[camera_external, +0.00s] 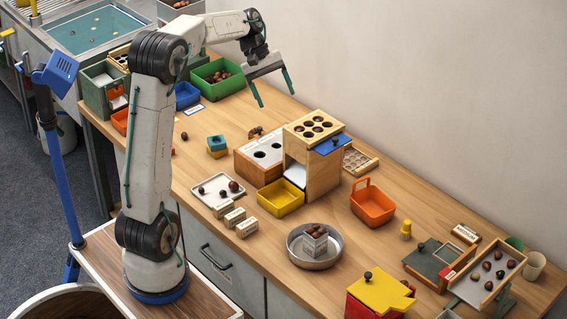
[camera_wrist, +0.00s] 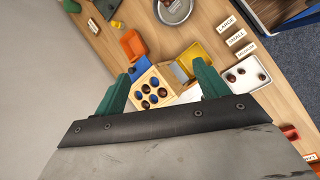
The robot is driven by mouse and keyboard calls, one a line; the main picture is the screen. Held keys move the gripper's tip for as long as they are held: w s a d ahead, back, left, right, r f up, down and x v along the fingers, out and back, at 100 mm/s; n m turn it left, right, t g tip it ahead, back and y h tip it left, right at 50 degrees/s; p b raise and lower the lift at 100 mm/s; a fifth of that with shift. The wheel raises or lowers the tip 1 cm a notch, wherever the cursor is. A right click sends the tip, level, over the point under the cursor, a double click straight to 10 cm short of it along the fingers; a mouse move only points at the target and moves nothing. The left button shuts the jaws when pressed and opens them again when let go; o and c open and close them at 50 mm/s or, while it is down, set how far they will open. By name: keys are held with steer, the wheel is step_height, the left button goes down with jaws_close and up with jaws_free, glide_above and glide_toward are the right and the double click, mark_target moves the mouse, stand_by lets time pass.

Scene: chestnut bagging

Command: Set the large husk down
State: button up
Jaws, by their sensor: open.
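My gripper (camera_external: 276,99) is open and empty, high above the back of the bench. Its two green fingers also show in the wrist view (camera_wrist: 163,75), spread apart with nothing between them. The tray also shows at the right in the wrist view (camera_wrist: 246,88). I cannot tell for sure which piece is the large husk. Label blocks (camera_external: 235,217) stand beside the tray; one reads LARGE (camera_wrist: 226,23).
A tall wooden box with round holes (camera_external: 322,172) stands below and right of my gripper. A yellow bin (camera_external: 281,199), an orange basket (camera_external: 373,204) and a metal bowl (camera_external: 296,254) stand nearby. A green bin of chestnuts (camera_external: 219,90) is at the back left.

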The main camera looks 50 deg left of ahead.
steer(key=s+d+r+m+y, duration=0.2)
steer(key=s+d+m, duration=0.1)
steer(key=s+d, duration=0.4)
steer(key=s+d+f+m+y, duration=0.2)
steer(key=s+f+m, duration=0.1)
steer(key=s, duration=1)
steer(key=s+d+f+m+y, duration=0.2)
steer(key=s+m, duration=0.3)
steer(key=s, duration=0.7)
steer(key=shift+s+d+f+m+t, duration=0.3)
steer(key=shift+s+d+f, duration=0.05)
steer(key=shift+d+f, duration=0.15)
